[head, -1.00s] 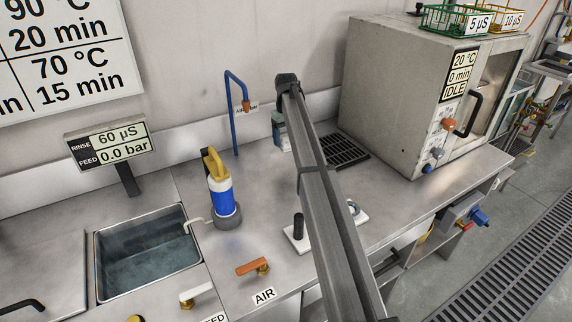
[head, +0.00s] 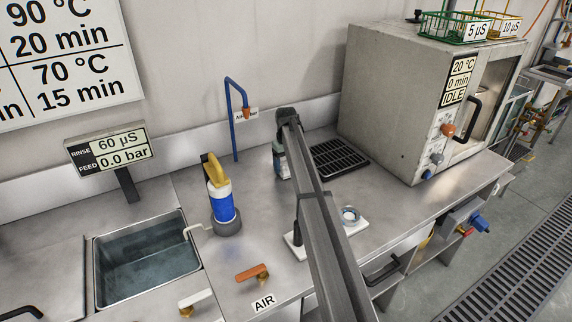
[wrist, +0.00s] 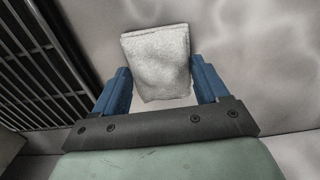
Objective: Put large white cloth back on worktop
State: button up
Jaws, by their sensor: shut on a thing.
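The white cloth (wrist: 157,52) is folded into a small, rough-textured pad. In the wrist view it sits between the two blue fingers of my gripper (wrist: 159,78), which is shut on it. The cloth reaches out beyond the fingertips over the grey metal worktop (head: 385,205). I cannot tell whether it touches the worktop. In the head view my arm hides most of my gripper (head: 281,165), which is low over the worktop left of the black grating.
The black grating (head: 338,158) lies right of my gripper, before the grey oven (head: 400,95). A blue pipe (head: 234,125) and a blue-and-white bottle (head: 222,205) stand to the left, near the sink (head: 150,265).

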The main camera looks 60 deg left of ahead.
aim_at(286, 165)
jog(key=shift+f, duration=0.15)
jog(key=o, duration=1.1)
notch_tip(286, 165, up, 12)
jog(key=shift+r, duration=0.2)
